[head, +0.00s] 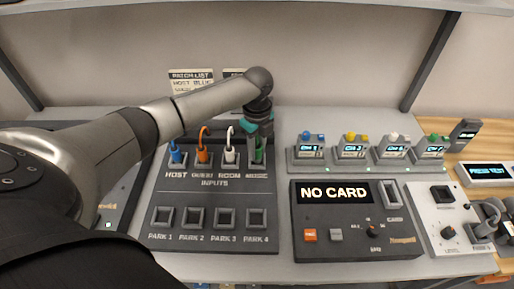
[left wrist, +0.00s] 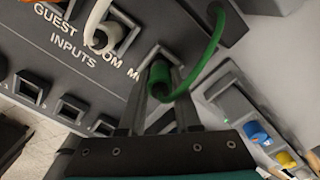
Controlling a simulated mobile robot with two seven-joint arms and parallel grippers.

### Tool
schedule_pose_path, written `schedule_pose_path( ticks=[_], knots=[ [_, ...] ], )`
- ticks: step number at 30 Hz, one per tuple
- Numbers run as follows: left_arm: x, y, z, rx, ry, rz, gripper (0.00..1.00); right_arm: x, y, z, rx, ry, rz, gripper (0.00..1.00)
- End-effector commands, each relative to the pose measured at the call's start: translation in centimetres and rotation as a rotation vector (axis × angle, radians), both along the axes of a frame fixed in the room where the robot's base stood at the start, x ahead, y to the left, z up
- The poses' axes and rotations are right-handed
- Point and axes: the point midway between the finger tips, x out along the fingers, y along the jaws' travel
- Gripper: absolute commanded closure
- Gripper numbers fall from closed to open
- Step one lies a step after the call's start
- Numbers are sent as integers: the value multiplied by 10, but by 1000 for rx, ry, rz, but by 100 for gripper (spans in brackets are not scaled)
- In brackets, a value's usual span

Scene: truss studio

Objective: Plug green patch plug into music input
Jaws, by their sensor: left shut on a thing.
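The green patch plug (left wrist: 160,78) is between the fingers of my left gripper (left wrist: 158,100), with its green cord looping to the right. In the head view my left gripper (head: 258,130) is over the music input (head: 257,165), at the right end of the inputs row, shut on the green plug (head: 258,151). The plug is at the music socket; the fingers hide how deep it sits. The music label is partly covered in the left wrist view. My right gripper is not in view.
Blue (head: 175,152), orange (head: 203,152) and white (head: 229,153) plugs stand in the neighbouring inputs. Several empty park sockets (head: 193,216) lie in front. A NO CARD unit (head: 350,245) and a row of channel modules (head: 345,166) stand to the right.

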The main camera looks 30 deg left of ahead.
Motion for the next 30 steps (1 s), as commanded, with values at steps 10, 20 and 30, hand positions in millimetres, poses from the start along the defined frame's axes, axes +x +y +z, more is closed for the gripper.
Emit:
schedule_pose_path(
  ticks=[10,20,30],
  knots=[
    [0,0,1,0,-1,1,100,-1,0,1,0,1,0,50],
    [0,0,2,0,-1,1,100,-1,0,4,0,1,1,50],
    [0,1,1,0,-1,1,100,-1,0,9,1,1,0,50]
  ],
)
